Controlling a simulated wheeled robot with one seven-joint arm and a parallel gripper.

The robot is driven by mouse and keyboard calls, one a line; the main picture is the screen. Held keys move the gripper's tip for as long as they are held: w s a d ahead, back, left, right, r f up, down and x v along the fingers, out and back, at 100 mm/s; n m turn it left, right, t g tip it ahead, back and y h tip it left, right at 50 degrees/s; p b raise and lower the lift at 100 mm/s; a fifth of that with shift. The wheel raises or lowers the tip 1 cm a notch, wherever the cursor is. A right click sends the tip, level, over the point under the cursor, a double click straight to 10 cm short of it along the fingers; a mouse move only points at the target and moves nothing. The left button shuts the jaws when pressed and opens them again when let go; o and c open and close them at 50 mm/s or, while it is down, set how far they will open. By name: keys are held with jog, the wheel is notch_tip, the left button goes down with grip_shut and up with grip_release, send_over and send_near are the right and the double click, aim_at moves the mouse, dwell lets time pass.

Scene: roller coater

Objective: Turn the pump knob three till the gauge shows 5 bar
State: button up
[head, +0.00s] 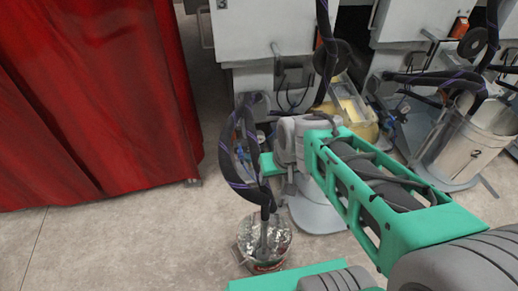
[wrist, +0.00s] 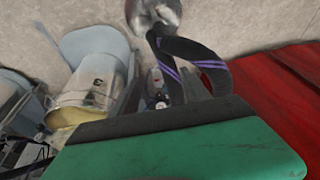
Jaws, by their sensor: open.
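My gripper (head: 268,163), at the end of my green and grey arm, is by the lower front of the middle machine. It is open; its fingertips are hard to make out. A small cluster of dark, red and grey pump parts (wrist: 160,97) shows just beyond my green and black hand in the wrist view, beside a thick black hose (wrist: 190,50). A small bluish round part (head: 260,136) beside my gripper in the head view may be the gauge. I cannot make out its reading or tell the knob from the parts around it.
A metal can (head: 263,246) with a hose in it stands on the floor below my gripper. A bucket with a black mark (wrist: 95,85) stands on a pale base. Another bucket marked 2 (head: 468,145) is at right. A red curtain (head: 95,100) hangs left; the floor before it is clear.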

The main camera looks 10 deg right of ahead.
aim_at(260, 151)
jog(key=w+a+f+t+y+b, duration=0.2)
jog(key=w+f, duration=0.4)
jog(key=w, duration=0.3)
jog(key=w+a+f+m+t+y+b, duration=0.1)
jog(key=w+a+f+t, duration=0.15)
jog(key=w+f, duration=0.4)
jog(key=w+a+f+t+y+b, duration=0.2)
jog(key=w+f+t, duration=0.15)
jog(key=w, duration=0.65)
jog(key=d+f+m+t+h+b, duration=0.3)
jog(key=d+f+m+t+h, duration=0.45)
jog(key=f, duration=0.65)
jog(key=w+d+m+g+y+p, duration=0.1)
jog(key=w+m, duration=0.1)
jog(key=w, duration=0.6)
jog(key=shift+d+y, duration=0.35)
grip_shut()
